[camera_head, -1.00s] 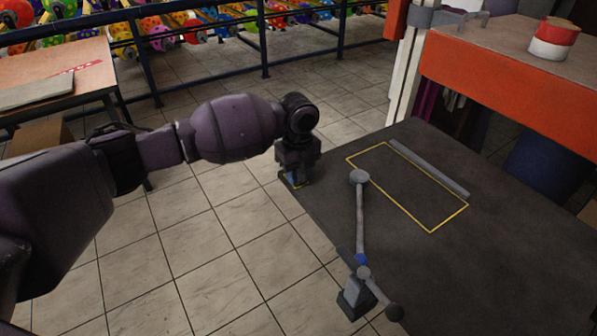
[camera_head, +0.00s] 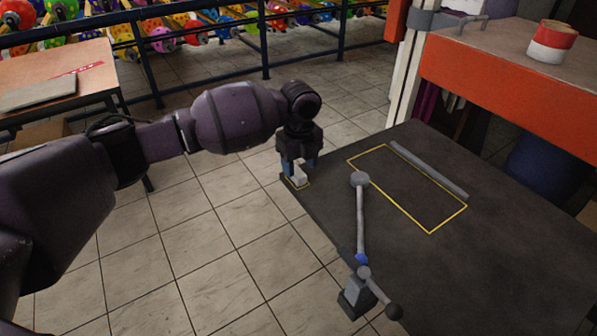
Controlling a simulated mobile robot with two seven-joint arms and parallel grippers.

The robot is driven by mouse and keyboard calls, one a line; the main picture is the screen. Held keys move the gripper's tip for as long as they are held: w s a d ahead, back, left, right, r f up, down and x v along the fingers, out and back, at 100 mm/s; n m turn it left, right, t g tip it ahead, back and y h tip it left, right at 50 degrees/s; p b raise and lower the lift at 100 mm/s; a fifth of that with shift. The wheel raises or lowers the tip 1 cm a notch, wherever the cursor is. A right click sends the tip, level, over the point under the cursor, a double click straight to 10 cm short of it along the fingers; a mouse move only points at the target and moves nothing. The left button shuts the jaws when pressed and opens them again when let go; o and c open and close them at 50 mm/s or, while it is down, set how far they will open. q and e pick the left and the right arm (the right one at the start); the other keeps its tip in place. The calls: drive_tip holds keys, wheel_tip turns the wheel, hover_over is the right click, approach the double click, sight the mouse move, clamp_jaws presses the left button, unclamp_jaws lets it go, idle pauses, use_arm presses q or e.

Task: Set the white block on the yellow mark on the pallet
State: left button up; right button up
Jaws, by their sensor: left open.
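The white block (camera_head: 299,176) sits at the far left corner of the dark pallet (camera_head: 500,265), within or over a small yellow mark (camera_head: 301,187). Only part of that mark's outline shows; the gripper and the block hide the rest. My left gripper (camera_head: 299,168) points down just above the block, with open fingers on either side of it. I cannot tell whether the fingers touch it. A larger yellow rectangle (camera_head: 430,232) is also outlined on the pallet. My right gripper is not in view.
A jointed metal lever (camera_head: 360,220) stands at the pallet's left edge. A grey bar (camera_head: 430,170) lies beside the large rectangle. A wooden table (camera_head: 60,70) is at left. The tiled floor between is clear.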

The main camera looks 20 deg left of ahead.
sight(300, 174)
use_arm(q)
wheel_tip(300, 174, up, 9)
drive_tip(key=p, duration=0.1)
drive_tip(key=shift+f, duration=0.2)
idle(0.4)
